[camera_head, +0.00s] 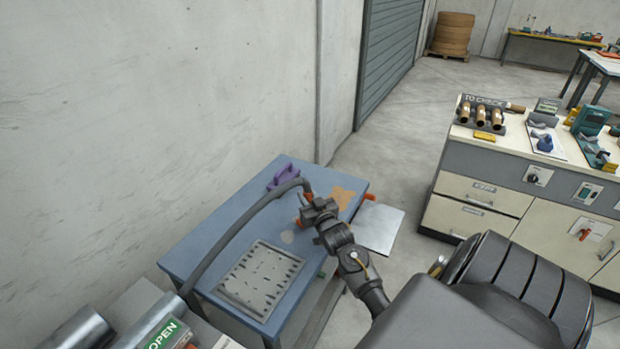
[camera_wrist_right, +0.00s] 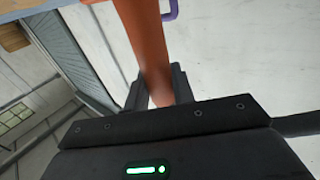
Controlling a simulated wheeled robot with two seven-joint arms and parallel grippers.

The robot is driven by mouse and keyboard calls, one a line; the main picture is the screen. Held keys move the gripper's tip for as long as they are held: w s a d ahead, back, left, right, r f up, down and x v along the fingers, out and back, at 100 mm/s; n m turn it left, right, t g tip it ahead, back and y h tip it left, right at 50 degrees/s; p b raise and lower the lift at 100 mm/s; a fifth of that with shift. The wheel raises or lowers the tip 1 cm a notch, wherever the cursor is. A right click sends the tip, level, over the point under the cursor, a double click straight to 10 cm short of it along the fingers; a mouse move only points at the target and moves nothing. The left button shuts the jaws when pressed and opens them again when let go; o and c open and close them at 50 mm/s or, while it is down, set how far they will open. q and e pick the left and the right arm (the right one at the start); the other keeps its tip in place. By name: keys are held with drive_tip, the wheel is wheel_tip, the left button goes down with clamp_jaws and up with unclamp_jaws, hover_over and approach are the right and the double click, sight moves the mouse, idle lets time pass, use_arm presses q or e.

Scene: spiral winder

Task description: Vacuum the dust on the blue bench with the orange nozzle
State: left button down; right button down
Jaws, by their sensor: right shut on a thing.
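The blue bench (camera_head: 222,235) stands against the wall in the head view. A tan patch of dust (camera_head: 343,196) lies near its far right corner, and a smaller pale patch (camera_head: 287,237) lies nearer its middle. My right gripper (camera_head: 308,203) is over the far part of the bench. It is shut on the orange nozzle, which fills the jaws in the right wrist view (camera_wrist_right: 148,50). In the head view the nozzle is mostly hidden by the gripper. A grey hose (camera_head: 225,240) runs from the nozzle to the lower left. My left gripper is not in view.
A purple object (camera_head: 284,177) sits at the bench's far edge, beside the hose. A grey slotted plate (camera_head: 260,279) lies on the near part. A pale panel (camera_head: 380,228) juts from the right side. A cabinet (camera_head: 480,205) stands farther right across open floor.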

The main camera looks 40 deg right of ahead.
drive_tip(key=shift+a+p, duration=1.3)
drive_tip(key=shift+a, duration=3.25)
drive_tip(key=shift+w+r+p, duration=0.15)
drive_tip(key=shift+r+p, duration=1)
drive_tip(key=shift+r, duration=0.1)
drive_tip(key=shift+w+r+p, duration=0.1)
drive_tip(key=shift+r+p, duration=1)
drive_tip(key=shift+r, duration=0.15)
drive_tip(key=s+a+r+n+y+b, duration=0.1)
drive_tip(key=s+a+r+y+b, duration=0.1)
drive_tip(key=a, duration=0.5)
drive_tip(key=s+a+r+n+y+b, duration=0.1)
drive_tip(key=s+a+r+y+b, duration=0.1)
drive_tip(key=s+a+b, duration=0.2)
drive_tip(key=s+a+r+n+t+y+b, duration=0.1)
drive_tip(key=s+a+b, duration=0.3)
drive_tip(key=a, duration=0.5)
drive_tip(key=shift+a+r+n+y, duration=0.3)
drive_tip(key=shift+r+n+y, duration=0.1)
drive_tip(key=shift+n+y, duration=0.15)
